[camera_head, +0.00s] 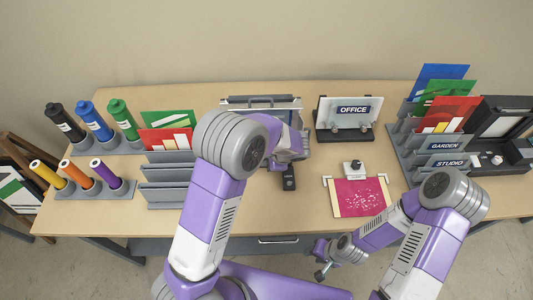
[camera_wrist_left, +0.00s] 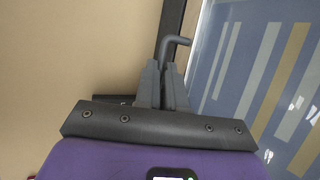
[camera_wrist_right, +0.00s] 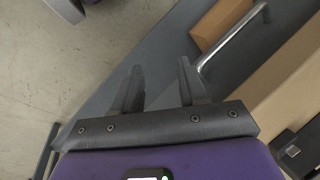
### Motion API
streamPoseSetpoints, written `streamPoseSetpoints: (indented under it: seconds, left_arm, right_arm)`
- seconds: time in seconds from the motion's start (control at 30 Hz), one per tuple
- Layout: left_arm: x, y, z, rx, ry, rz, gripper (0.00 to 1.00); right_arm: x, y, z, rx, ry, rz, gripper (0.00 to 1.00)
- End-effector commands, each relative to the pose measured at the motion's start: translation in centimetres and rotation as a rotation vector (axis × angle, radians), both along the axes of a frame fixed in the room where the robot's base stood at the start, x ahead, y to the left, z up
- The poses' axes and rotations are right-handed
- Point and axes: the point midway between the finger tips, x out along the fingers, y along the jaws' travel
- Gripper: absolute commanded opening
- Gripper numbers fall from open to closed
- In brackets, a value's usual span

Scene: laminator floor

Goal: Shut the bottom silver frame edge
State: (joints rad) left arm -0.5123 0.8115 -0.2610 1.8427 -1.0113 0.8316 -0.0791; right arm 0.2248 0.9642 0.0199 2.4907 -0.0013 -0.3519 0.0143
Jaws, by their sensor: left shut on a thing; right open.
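The silver frame (camera_head: 265,101) stands upright at the back middle of the table, largely hidden behind my left arm in the head view. In the left wrist view, a blue poster with tan and pale stripes (camera_wrist_left: 262,70) lies beside a dark frame edge (camera_wrist_left: 172,22). My left gripper (camera_wrist_left: 163,78) is shut on a grey bent handle (camera_wrist_left: 177,43) at that edge. I cannot tell whether the bottom silver edge is shut. My right gripper (camera_wrist_right: 160,82) is open and empty, low in front of the table, and also shows in the head view (camera_head: 320,272).
Coloured bottles (camera_head: 95,118) and grey racks (camera_head: 165,190) stand at the left. An OFFICE sign (camera_head: 352,110) and a pink sheet (camera_head: 360,198) are right of centre. Folder racks (camera_head: 412,150) stand at the right. A drawer handle (camera_wrist_right: 205,62) is near my right gripper.

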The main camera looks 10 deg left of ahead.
Motion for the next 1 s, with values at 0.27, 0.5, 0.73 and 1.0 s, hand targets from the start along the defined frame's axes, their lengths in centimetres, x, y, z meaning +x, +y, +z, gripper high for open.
streamPoseSetpoints:
  seconds: [0.27, 0.5, 0.73, 1.0]
  left_arm:
    - [0.7, 0.3, 1.0, -0.045, 0.154, 0.003, 0.00]
    - [1.0, 0.4, 1.0, -0.067, 0.237, 0.002, 0.00]
    - [1.2, 0.4, 0.9, -0.073, 0.269, -0.001, 0.00]
    - [1.2, 0.4, 0.9, -0.074, 0.272, 0.000, 0.00]
  right_arm:
    - [0.0, 0.0, 4.4, 0.000, 0.000, 0.000, 0.43]
    - [0.0, 0.0, 6.1, 0.000, 0.000, 0.000, 0.43]
    - [0.0, 0.0, 6.5, 0.000, 0.000, 0.000, 0.43]
    - [0.0, 0.0, 6.5, 0.000, 0.000, 0.000, 0.43]
